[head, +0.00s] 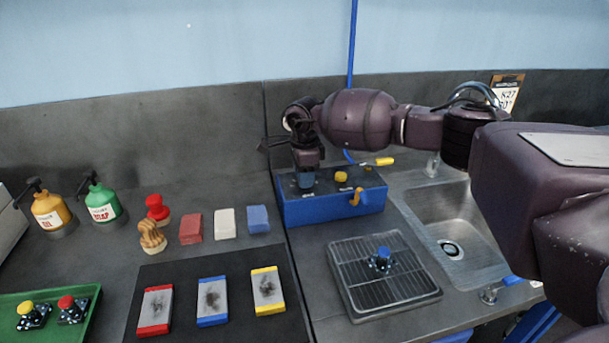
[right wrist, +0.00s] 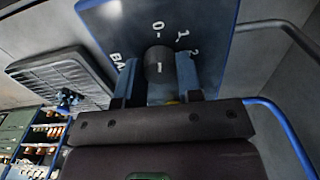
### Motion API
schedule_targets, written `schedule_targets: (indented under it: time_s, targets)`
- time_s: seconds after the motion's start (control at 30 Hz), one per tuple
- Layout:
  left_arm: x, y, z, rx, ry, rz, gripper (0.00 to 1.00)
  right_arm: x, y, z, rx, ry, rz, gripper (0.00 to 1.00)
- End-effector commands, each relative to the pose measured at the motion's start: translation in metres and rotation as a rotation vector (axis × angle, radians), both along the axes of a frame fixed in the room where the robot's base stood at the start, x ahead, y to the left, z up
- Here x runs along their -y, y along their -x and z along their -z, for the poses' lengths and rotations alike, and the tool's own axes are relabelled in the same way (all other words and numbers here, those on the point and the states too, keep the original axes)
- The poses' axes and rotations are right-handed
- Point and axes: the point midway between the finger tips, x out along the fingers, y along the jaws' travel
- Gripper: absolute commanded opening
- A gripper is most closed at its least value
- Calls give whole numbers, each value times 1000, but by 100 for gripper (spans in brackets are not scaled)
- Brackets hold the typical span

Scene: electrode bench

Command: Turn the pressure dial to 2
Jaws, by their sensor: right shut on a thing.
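The blue control box (head: 330,210) stands at the back of the bench. My right gripper (head: 306,178) reaches down to the left part of its top. In the right wrist view, its two blue fingers (right wrist: 160,82) are shut on the dark pressure dial (right wrist: 158,60), one on each side. The panel (right wrist: 125,25) around the dial carries 0, 1, 2 and BAR in white. A short white mark shows on the dial; I cannot tell which number it points at. In the head view the gripper hides the dial. My left gripper is out of view.
A yellow knob (head: 341,176) and an orange lever (head: 356,197) on the box are close to the right gripper. A rack tray (head: 345,270) stands in front, a sink (head: 480,215) to the right. Bottles, blocks and a green tray (head: 85,325) lie left.

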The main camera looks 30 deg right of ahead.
Motion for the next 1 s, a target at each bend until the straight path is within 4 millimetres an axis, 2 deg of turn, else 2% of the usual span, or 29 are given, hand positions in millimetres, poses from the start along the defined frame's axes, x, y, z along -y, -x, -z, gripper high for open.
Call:
schedule_targets:
  time_s: [0.37,1.0]
  targets:
    - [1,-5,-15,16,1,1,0,0,0,-3,2,1,227,10]
    - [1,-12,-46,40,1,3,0,0,-1,-4,3,-1,836,10]
